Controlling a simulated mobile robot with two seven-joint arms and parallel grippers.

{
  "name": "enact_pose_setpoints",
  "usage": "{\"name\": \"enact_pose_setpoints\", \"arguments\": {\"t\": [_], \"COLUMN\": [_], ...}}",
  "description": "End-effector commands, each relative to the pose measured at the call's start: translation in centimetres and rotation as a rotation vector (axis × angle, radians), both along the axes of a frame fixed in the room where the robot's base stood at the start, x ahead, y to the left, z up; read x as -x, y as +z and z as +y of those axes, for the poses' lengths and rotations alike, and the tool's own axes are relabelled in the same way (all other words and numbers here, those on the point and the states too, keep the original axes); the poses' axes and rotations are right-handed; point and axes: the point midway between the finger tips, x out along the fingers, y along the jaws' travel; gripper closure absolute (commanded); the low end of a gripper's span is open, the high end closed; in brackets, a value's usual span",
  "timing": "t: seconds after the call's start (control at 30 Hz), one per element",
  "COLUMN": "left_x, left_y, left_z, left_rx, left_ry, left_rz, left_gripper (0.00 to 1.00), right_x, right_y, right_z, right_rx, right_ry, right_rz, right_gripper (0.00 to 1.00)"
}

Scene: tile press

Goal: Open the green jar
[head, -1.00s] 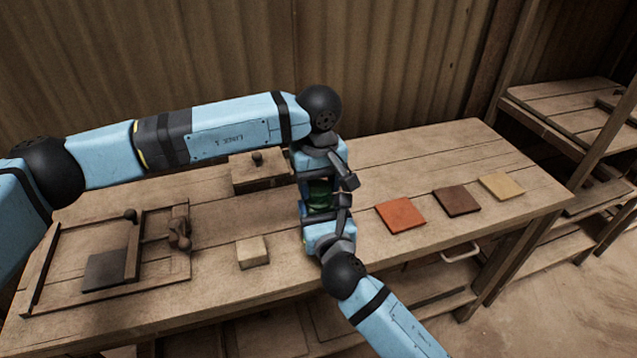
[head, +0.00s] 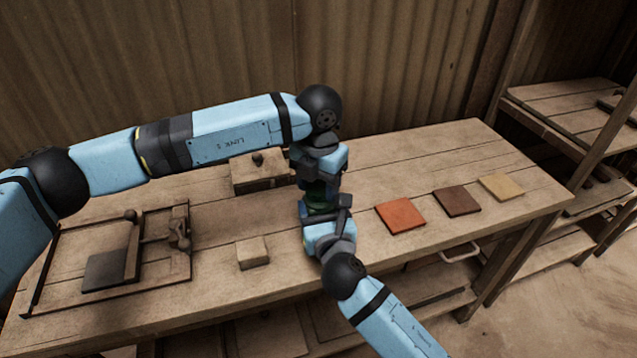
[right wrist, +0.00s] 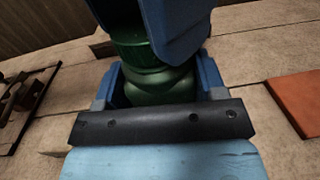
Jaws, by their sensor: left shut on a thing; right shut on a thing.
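The green jar (head: 316,199) stands on the bench, mostly hidden between my two grippers in the head view. In the right wrist view the jar's rounded body (right wrist: 160,85) and its ribbed green lid (right wrist: 130,48) show close up. My right gripper (head: 325,207) comes from the front and is shut around the jar's body. My left gripper (head: 320,180) comes down from above and is shut at the top of the jar, on the lid. The lid appears to be on the jar; its exact seating is partly hidden by the left fingers.
A pale block (head: 252,252) lies left of the jar. A wooden press frame (head: 190,258) is at left, and a box with a knob (head: 258,178) behind.

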Motion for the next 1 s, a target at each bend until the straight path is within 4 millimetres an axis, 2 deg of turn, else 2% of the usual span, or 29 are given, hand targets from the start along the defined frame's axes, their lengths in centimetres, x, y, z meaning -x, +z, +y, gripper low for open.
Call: {"name": "enact_pose_setpoints", "arguments": {"t": [0.6,0.77,1.0], "left_x": [0.05,0.00,0.00], "left_y": [0.03,0.11,0.14], "left_z": [-0.13,-0.09,-0.12], "left_rx": [0.000,0.001,0.001], "left_ry": [1.397,1.610,1.625], "left_rz": [0.002,0.000,0.000], "left_gripper": [0.76,0.76,0.76], "right_x": [-0.03,-0.01,-0.01], "right_y": [-0.03,-0.03,-0.03], "right_z": [-0.02,-0.02,-0.01], "right_rx": [0.001,0.001,0.001], "right_ry": [-0.001,0.000,0.000], "right_rz": [0.001,0.001,0.001], "right_gripper": [1.00,1.00,1.00]}}
